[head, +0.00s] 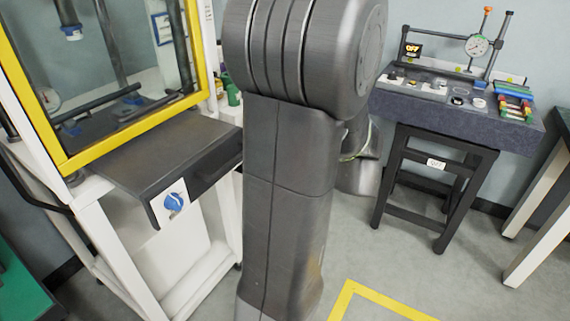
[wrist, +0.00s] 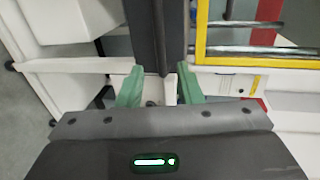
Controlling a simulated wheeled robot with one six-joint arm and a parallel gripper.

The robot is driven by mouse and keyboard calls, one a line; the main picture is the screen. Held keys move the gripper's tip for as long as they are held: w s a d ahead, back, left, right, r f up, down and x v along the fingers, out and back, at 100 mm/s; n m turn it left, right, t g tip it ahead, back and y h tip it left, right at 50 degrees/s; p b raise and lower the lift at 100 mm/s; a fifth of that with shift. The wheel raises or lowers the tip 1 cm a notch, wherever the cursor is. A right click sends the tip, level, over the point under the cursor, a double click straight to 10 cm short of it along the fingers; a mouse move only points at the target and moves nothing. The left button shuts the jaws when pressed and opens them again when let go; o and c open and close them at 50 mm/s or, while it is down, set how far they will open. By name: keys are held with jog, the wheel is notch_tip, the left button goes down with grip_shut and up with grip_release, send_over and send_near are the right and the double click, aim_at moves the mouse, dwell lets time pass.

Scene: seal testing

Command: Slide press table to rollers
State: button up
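In the head view a dark grey press table (head: 158,150) juts out of a white frame at the left, below a yellow-edged opening. Its front lip carries a white plate with a blue knob (head: 173,203). Dark round bars (head: 95,103) lie inside the opening; I cannot tell whether these are the rollers. A dark panel (wrist: 148,35) lies beyond the fingertips, probably part of the press table; contact cannot be told. My arm hides the gripper in the head view.
The yellow frame (head: 130,132) borders the press opening; it also shows in the wrist view (wrist: 201,30). A dark bench (head: 455,108) with a dial gauge (head: 477,45) and small parts stands at the right. Yellow floor tape (head: 378,298) marks the open floor.

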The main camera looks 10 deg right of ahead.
aim_at(241, 157)
jog(key=shift+v, duration=1.55)
jog(key=shift+a+f, duration=0.1)
jog(key=x, duration=1.2)
jog(key=shift+x, duration=0.8)
jog(key=shift+w+a, duration=0.3)
dwell(1.0)
jog(key=shift+r, duration=0.25)
